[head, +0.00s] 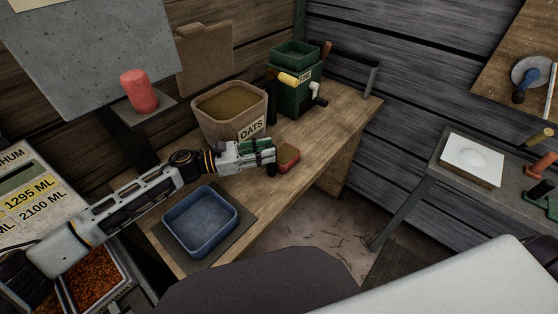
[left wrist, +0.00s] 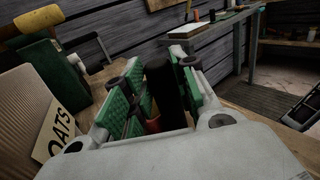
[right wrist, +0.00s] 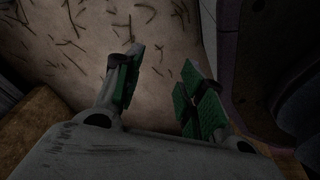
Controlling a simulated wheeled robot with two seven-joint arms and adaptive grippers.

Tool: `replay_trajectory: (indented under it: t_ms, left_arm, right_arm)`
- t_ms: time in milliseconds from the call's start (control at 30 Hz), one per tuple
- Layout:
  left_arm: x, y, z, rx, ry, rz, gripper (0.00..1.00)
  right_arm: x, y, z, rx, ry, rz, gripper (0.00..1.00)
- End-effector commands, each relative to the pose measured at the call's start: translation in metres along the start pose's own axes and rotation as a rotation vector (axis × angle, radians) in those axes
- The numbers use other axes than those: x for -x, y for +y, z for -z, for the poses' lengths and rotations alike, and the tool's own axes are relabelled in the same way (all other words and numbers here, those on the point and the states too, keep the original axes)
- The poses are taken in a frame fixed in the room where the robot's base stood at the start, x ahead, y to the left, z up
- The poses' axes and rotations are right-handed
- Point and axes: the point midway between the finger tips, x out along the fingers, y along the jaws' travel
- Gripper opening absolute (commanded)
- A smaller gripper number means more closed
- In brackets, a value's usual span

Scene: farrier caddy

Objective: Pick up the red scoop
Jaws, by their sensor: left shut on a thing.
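The red scoop (head: 289,156) is on the wooden bench just right of the oats tub, at the tips of my left gripper (head: 264,151). Its black handle also shows in the left wrist view (left wrist: 158,85), between the green finger pads. My left gripper is shut on this handle. A little red of the scoop (left wrist: 153,126) shows below the handle; the rest is hidden by the fingers. I cannot tell whether the scoop touches the bench. My right gripper (right wrist: 163,88) is open and empty above a straw-strewn floor in the right wrist view.
The oats tub (head: 230,116) stands close behind my left gripper. A green grinder box (head: 292,95) with a crank stands farther back. A blue tray (head: 200,221) lies on a dark mat in front. A side table with a white block (head: 472,160) is at the right.

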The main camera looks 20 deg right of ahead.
Motion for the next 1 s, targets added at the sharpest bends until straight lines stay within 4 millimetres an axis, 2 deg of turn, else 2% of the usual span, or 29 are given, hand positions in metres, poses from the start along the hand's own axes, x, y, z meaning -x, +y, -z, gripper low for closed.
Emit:
replay_trajectory:
  t_ms: [33,100,567,767,1000]
  left_arm:
    - [0.000,0.000,0.000,0.000,0.000,0.000,0.07]
    - [0.000,0.000,0.000,0.000,0.000,0.000,0.00]
    - [0.000,0.000,-0.009,-0.003,-0.001,0.000,0.00]
    - [0.000,0.001,-0.031,-0.004,-0.001,0.000,0.00]
    - [0.000,0.000,-0.067,-0.004,-0.001,0.000,0.00]
  right_arm:
    - [0.000,0.000,-0.001,0.000,-0.001,0.000,0.40]
    - [0.000,0.000,-0.002,0.000,-0.002,0.000,0.40]
    - [0.001,-0.001,-0.005,0.001,-0.005,0.001,0.40]
    - [0.001,0.001,-0.006,0.003,-0.006,-0.001,0.40]
    - [0.000,0.005,-0.013,0.005,-0.016,-0.006,0.40]
